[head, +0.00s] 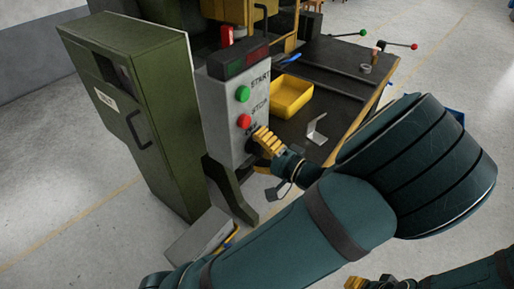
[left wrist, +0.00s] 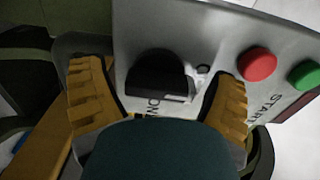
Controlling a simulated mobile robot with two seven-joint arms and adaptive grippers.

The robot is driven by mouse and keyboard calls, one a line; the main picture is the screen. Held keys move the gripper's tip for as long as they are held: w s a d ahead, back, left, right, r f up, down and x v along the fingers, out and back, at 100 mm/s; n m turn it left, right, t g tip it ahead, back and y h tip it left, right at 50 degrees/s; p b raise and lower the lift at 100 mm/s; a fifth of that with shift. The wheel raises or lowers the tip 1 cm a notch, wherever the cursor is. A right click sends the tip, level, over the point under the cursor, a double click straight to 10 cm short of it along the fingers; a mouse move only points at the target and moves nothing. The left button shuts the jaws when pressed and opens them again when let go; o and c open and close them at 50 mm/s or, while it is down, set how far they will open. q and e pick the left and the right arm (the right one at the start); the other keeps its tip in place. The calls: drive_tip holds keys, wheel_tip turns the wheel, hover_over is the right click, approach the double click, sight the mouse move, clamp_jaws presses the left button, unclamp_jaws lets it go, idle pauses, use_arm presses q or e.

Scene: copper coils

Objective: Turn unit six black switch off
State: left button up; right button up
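A grey control box (head: 222,110) carries a green START button (head: 243,93), a red STOP button (head: 244,121) and a black switch low on its face. In the left wrist view the black rotary switch (left wrist: 158,78) sits on the panel near the letters "ON", which are partly covered. My left gripper (head: 262,143) is at the lower part of the box. In the wrist view its yellow fingers (left wrist: 156,72) are spread, one on each side of the switch, with gaps visible. My right gripper (head: 380,284) is partly cut off at the bottom edge.
A green cabinet (head: 150,110) stands left of the box. A dark workbench (head: 345,75) with a yellow bin (head: 291,96) and a metal bracket (head: 317,130) lies to the right. A grey box (head: 200,236) is on the floor below.

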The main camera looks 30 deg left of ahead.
idle(0.3)
use_arm(q)
drive_tip(key=d, duration=1.2)
drive_tip(key=shift+s, duration=0.45)
drive_tip(key=shift+d, duration=0.1)
